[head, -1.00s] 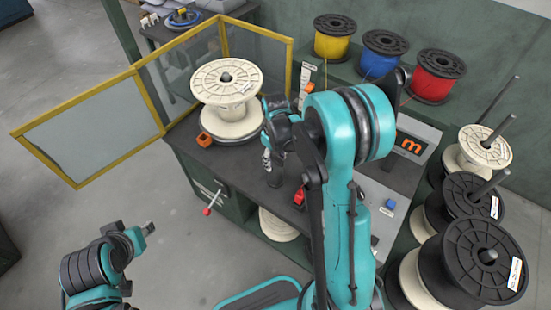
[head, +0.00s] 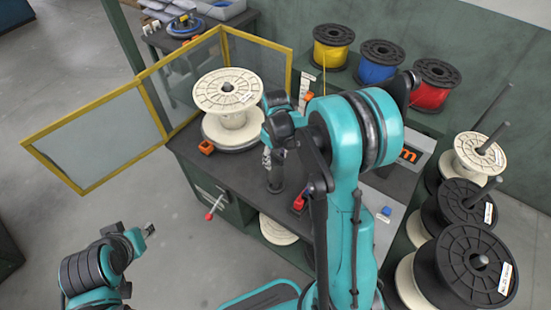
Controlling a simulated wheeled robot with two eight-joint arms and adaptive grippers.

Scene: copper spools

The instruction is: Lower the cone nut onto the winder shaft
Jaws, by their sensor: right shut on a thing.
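A cream spool (head: 228,108) sits on the round plate of the winder on the dark bench. The tip of the winder shaft (head: 227,87) shows as a dark stub in the middle of its top flange. My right gripper (head: 268,158) is right of the spool, over the bench, partly hidden by my own arm. It is shut on a dark, flared piece, which looks like the cone nut (head: 276,180). I cannot tell whether this piece touches the bench. My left gripper (head: 149,230) is low at the left, away from the bench, and its jaw opening is unclear.
A yellow-framed clear guard (head: 95,125) stands behind and left of the spool. An orange block (head: 206,147) lies by the spool's front. A red-knobbed handle (head: 209,216) juts from the bench front. Black and cream spools (head: 470,262) stand at the right. Floor at the left is free.

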